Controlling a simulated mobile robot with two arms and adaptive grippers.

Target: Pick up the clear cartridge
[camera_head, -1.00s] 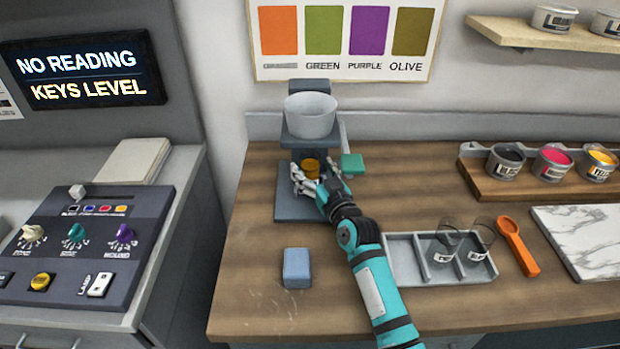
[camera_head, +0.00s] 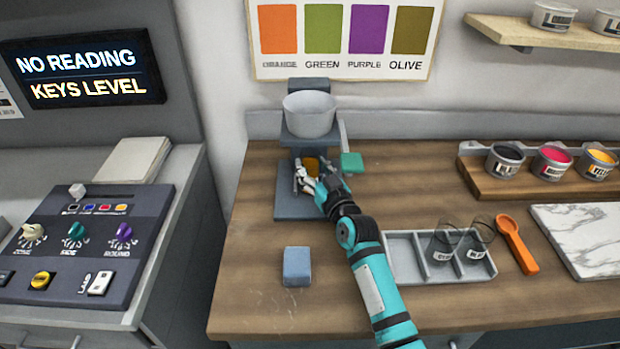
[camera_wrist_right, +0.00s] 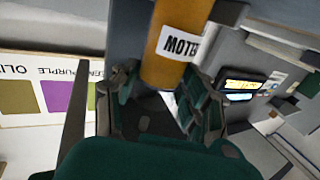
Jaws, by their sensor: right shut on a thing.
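An amber-coloured cartridge (camera_head: 312,164) stands at the grey dispenser stand, below the white bowl (camera_head: 309,114). In the right wrist view the cartridge (camera_wrist_right: 163,68) is an amber cylinder with a white label, partly legible as "MOTE". My right gripper (camera_head: 309,179) is shut on it, with its fingers on either side; they hide part of it in the head view. Two clear cartridges, or cups, with white labels (camera_head: 443,246) (camera_head: 479,241) stand slightly tilted in the grey divided tray (camera_head: 403,262). My left gripper is not in view.
A blue block (camera_head: 297,266) lies on the counter in front of the stand. A green lever (camera_head: 352,162) sits right of the gripper. An orange scoop (camera_head: 517,245) and a marble slab (camera_head: 585,240) lie right of the tray. A control panel (camera_head: 85,245) is at left.

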